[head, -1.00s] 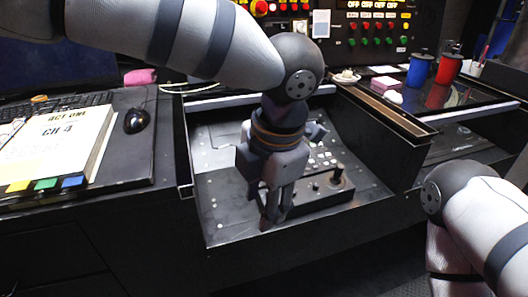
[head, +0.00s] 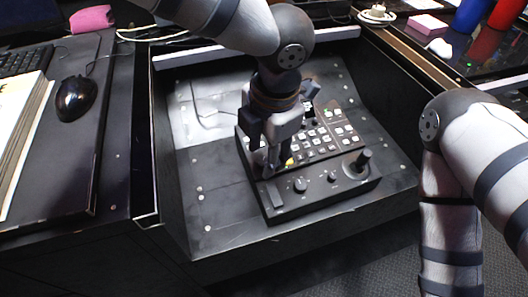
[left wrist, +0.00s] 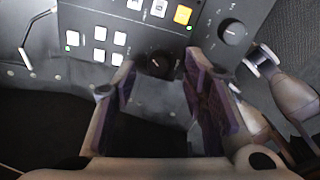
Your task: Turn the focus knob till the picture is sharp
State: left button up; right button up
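A black control panel (head: 322,196) with rows of lit buttons sits in a recessed desk well. On its front strip are a dark knob (head: 301,185), a smaller knob (head: 332,177) and a joystick (head: 362,160). My left gripper (head: 277,166) points down over the panel's left part, hiding some of it. In the left wrist view, its purple-padded fingers (left wrist: 167,86) are apart, with a dark round knob (left wrist: 156,65) beyond and between their tips; contact is not clear. Another knob (left wrist: 232,32) lies to the right. No focus label or picture is readable. My right gripper is out of view.
A black mouse (head: 75,97) and a thick book (head: 20,130) lie on the desk at left. The well's raised side walls (head: 147,170) flank the panel. Blue and red cups stand at the far right. My right arm hangs at the right edge.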

pick_arm(q)
jog(key=shift+w+f, duration=0.15)
jog(key=shift+f, duration=0.75)
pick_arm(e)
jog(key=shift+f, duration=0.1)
pick_arm(q)
grip_shut()
jog(key=m+p, duration=0.2)
jog(key=m, duration=0.1)
jog(key=shift+r, duration=0.35)
jog(key=shift+f+m, duration=0.15)
jog(key=shift+m, duration=0.55)
jog(key=shift+f+m, duration=0.15)
jog(key=shift+m, duration=0.25)
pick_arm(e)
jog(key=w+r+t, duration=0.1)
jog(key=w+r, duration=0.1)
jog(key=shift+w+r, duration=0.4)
